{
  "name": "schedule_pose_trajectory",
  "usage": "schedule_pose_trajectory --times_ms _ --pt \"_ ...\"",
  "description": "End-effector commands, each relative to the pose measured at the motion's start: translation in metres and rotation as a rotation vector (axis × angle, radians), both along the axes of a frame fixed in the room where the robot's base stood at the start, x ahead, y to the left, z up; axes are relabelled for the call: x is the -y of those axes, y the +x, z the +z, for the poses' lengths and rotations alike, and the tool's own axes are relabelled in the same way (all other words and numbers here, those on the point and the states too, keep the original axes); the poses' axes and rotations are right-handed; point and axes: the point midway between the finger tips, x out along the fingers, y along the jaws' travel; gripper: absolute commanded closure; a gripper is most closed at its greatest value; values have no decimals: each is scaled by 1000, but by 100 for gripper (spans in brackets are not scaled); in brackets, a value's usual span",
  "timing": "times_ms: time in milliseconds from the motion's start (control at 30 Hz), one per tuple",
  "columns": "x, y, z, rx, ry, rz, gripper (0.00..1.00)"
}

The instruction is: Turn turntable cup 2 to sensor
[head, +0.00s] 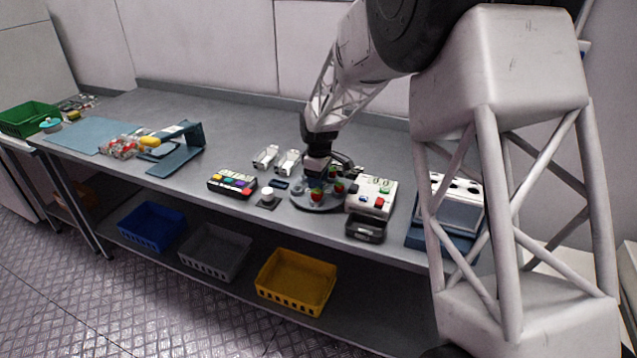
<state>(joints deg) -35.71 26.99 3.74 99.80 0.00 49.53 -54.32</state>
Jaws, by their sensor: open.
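The round grey turntable (310,205) lies near the front edge of the bench, partly hidden by my arm. I cannot tell which cup is number 2. My gripper (318,176) is above the turntable, pointing down close to the berries. Its fingers are small and dark here, open, with nothing seen held. A white box with coloured buttons (371,195) stands just right of the turntable. I cannot tell for sure which part is the sensor.
A dark panel with coloured keys (232,184) and a small white knob on a dark base (267,195) lie left of the turntable. A blue stand (180,151) is further left. A dark bin (366,228) is at the front edge.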

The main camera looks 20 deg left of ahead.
Motion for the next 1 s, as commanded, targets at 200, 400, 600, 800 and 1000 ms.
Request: schedule_pose_trajectory --times_ms 200,400,600,800,1000 --pt "0 0 -13 1 1 0 46" --pt "0 0 -14 1 1 0 46" --pt "0 0 -14 1 1 0 59" --pt "0 0 -14 1 1 0 89" --pt "0 0 -14 1 0 0 100"
